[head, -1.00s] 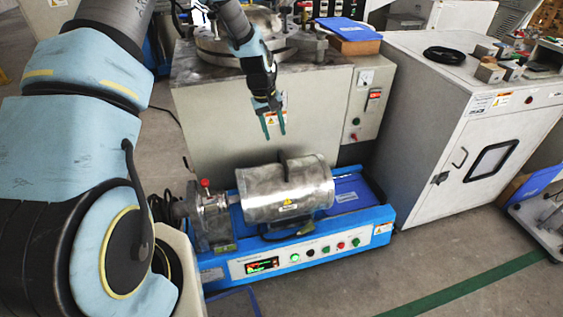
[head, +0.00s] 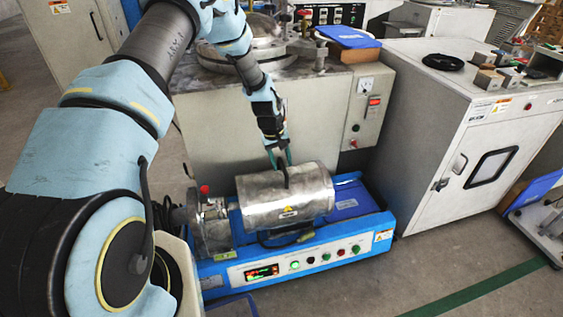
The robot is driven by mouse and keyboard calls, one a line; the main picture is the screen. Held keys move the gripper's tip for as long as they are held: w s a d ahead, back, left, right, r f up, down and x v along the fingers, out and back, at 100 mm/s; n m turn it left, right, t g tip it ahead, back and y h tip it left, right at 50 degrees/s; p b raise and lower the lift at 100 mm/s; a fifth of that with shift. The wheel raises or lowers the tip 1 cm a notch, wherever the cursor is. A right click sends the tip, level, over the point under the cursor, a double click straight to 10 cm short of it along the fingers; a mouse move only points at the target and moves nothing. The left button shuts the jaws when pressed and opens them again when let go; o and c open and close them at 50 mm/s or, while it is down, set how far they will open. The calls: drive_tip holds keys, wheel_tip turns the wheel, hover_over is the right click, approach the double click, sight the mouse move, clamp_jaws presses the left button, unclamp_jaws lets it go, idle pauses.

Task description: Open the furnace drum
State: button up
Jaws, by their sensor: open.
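The furnace drum (head: 300,204) is a silver metal cylinder lying on its side on a blue machine base (head: 330,251). A dark upright tab or handle (head: 286,176) stands at the top of the drum, near its middle. My gripper (head: 279,159) points down just above the drum top, with its greenish fingers apart near the tab. I cannot tell whether the fingers are on either side of the tab or touching it. No opening shows in the drum.
A grey cabinet (head: 230,125) stands right behind the drum, with a round metal fixture (head: 240,50) on top. A white cabinet (head: 430,140) stands to the right. A red-knobbed mechanism (head: 205,215) sits left of the drum. The floor at the front right is clear.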

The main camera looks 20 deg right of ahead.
clamp_jaws()
idle(1.4)
